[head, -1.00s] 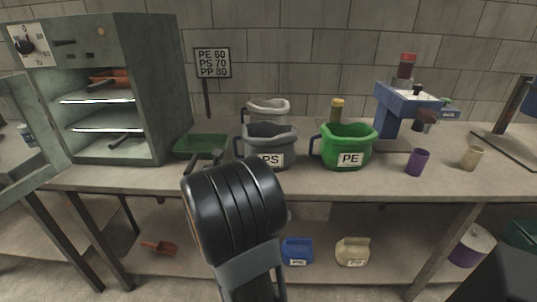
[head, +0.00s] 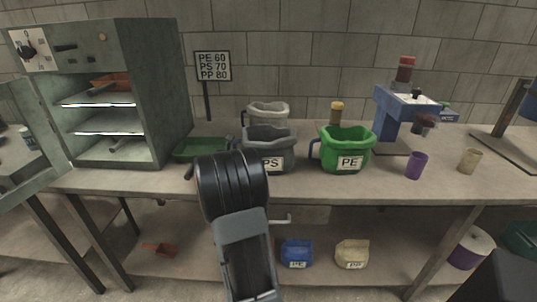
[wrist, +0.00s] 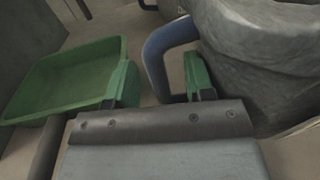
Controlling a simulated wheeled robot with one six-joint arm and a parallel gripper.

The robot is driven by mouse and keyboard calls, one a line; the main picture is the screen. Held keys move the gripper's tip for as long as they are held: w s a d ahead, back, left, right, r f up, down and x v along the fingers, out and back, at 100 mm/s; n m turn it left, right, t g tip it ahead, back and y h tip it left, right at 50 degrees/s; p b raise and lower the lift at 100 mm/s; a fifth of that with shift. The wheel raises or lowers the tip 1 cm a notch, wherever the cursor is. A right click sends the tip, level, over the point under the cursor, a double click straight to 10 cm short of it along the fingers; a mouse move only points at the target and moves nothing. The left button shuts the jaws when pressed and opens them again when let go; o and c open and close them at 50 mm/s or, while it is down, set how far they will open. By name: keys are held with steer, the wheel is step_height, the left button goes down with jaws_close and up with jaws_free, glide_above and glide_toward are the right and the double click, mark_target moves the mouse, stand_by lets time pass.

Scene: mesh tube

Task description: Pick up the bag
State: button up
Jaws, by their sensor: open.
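Two small bags stand on the lower shelf in the head view: a blue bag (head: 296,252) with a white label and a beige bag (head: 351,252) labelled PP. Neither shows in the wrist view. My gripper (wrist: 162,82) is open, with green fingertips apart. The dark blue handle (wrist: 156,55) of the grey PS container (wrist: 262,55) rises between and just beyond the fingertips; I cannot tell whether they touch it. In the head view, the PS container (head: 268,147) stands on the bench and my arm hides the gripper.
A green tray (head: 200,149) lies left of the PS container, close to my left finger in the wrist view. A green PE container (head: 345,148) stands to the right, a whitish container (head: 268,112) behind. The open oven (head: 105,95) is at left, a purple cup (head: 416,166) at right.

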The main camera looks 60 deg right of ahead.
steer(key=shift+d, duration=0.1)
jaws_close()
stand_by(0.4)
